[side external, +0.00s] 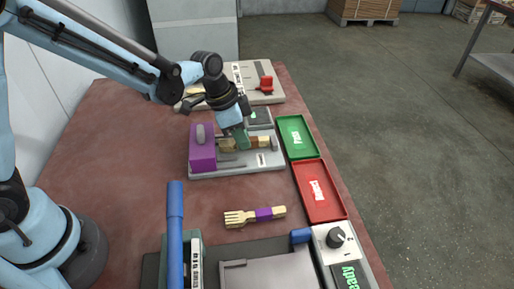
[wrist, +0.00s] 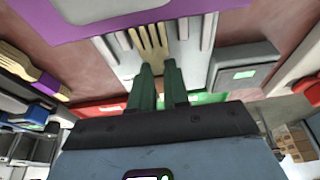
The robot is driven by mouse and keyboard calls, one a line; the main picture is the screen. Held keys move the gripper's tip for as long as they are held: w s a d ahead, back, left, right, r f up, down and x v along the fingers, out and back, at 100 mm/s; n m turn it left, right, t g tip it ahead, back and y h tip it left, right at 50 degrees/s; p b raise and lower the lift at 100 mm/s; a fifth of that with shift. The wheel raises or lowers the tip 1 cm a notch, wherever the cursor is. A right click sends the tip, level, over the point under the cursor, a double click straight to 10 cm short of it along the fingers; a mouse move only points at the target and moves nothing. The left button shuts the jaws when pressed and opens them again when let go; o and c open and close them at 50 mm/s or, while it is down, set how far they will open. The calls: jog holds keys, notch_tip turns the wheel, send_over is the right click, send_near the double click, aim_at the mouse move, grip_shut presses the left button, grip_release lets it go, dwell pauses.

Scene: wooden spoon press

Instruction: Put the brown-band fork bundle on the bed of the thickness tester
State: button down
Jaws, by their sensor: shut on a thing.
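The brown-band fork bundle (side external: 262,142) is at the bed of the purple-headed device (side external: 203,155), which looks like the thickness tester. My gripper (side external: 238,138) is shut on the bundle, its green fingers covering part of the middle. In the wrist view, my gripper (wrist: 161,75) shows the fork tines (wrist: 150,40) beyond the fingertips, pointing toward the purple head (wrist: 60,22), between the pale rails of the bed (wrist: 125,58). The brown band is mostly hidden by the fingers. I cannot tell whether the bundle touches the bed or hangs just above it.
A purple-band fork bundle (side external: 255,216) lies on the red-brown table (side external: 130,150). A green tray (side external: 297,137) and a red tray (side external: 318,190) stand right of the tester. Another device with a red knob (side external: 266,83) is behind. A press with a blue lever (side external: 175,235) is in front.

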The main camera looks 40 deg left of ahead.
jog(key=shift+f, duration=0.25)
jog(key=c, duration=1.1)
grip_release()
jog(key=v, duration=1.2)
jog(key=s+a+n, duration=0.1)
jog(key=s+a+r+n+t, duration=0.1)
jog(key=s+n, duration=0.1)
jog(key=s+a+n+t+y, duration=0.1)
jog(key=s, duration=0.1)
jog(key=shift+s+a+r, duration=0.25)
jog(key=s+a+f+n+t+y, duration=0.1)
jog(key=s+a+n+t, duration=0.1)
jog(key=s+n, duration=0.3)
jog(key=shift+a+f+t, duration=0.25)
jog(key=shift+a+t, duration=0.15)
jog(key=shift+a, duration=0.2)
